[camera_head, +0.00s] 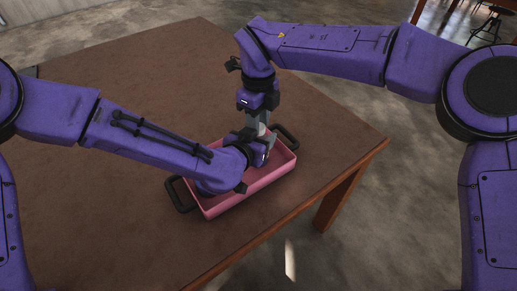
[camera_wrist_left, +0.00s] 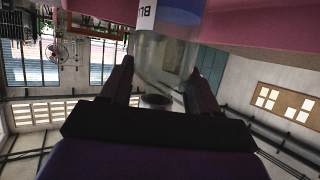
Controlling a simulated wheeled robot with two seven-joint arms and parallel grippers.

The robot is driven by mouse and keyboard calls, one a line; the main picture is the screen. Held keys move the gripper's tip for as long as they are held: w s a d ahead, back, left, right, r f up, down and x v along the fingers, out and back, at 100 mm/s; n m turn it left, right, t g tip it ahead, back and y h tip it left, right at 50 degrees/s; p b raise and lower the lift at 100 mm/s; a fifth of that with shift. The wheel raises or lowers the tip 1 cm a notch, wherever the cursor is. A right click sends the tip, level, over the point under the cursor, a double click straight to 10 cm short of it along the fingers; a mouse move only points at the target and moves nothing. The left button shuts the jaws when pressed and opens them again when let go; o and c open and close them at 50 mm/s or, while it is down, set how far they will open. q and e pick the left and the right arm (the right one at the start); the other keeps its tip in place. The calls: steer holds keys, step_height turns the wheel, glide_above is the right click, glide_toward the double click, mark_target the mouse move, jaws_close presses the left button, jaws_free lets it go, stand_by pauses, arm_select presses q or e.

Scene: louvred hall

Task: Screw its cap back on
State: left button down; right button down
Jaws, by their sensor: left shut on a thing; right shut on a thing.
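A clear bottle (camera_wrist_left: 165,55) with a white label and a blue part shows between the fingers of my left gripper (camera_wrist_left: 158,85) in the left wrist view. That view is upside down, with the tray at its top. In the head view my left gripper (camera_head: 264,150) is shut on the bottle, low over the pink tray (camera_head: 238,200). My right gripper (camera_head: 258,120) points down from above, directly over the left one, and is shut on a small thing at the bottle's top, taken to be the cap. The cap itself is mostly hidden by the fingers.
The pink tray has black handles (camera_head: 181,195) at both ends and stands near the front right edge of the brown table (camera_head: 120,120). My left forearm covers part of the tray. The table's left and back are clear.

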steer(key=m, duration=0.9)
steer(key=shift+m, duration=0.4)
steer(key=m, duration=0.5)
steer(key=shift+f+m, duration=0.1)
steer(key=shift+m, duration=0.3)
steer(key=m, duration=0.5)
steer(key=shift+m, duration=0.4)
arm_select(q)
steer(key=shift+a, duration=0.1)
arm_select(e)
steer(key=c, duration=0.7)
jaws_free()
steer(key=shift+d, duration=0.1)
step_height(320, 180, up, 12)
steer(key=shift+r, duration=0.1)
arm_select(q)
steer(key=shift+c, duration=0.8)
jaws_free()
